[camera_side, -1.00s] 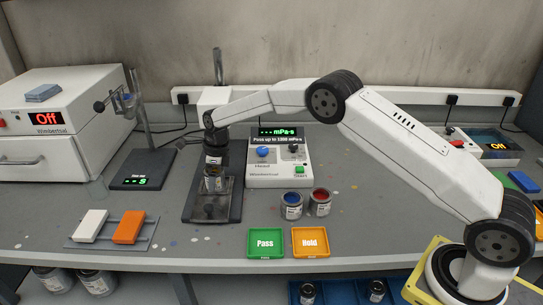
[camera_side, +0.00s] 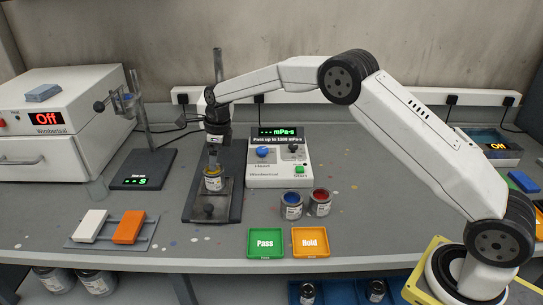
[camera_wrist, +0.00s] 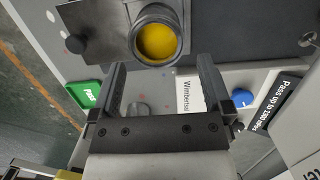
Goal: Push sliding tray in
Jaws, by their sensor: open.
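The sliding tray (camera_side: 226,193) is a dark plate with a round knob at its front, on the black base of the stand. Its plate also shows in the wrist view (camera_wrist: 92,28). An open can of yellow paint (camera_side: 213,184) stands upright on it; its yellow surface fills the can's mouth in the wrist view (camera_wrist: 158,41). My gripper (camera_side: 213,146) is above the can in the side view. In the wrist view my gripper (camera_wrist: 160,68) has its fingers wide apart with nothing between them, the can lying beyond the tips. The fingers are small and unclear in the side view.
The viscosity meter's control box (camera_side: 280,178) stands right of the base. A blue paint can (camera_side: 292,206) and a red one (camera_side: 320,203) stand before it. Green Pass (camera_side: 265,243) and orange Hold (camera_side: 310,242) mats lie at the front edge.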

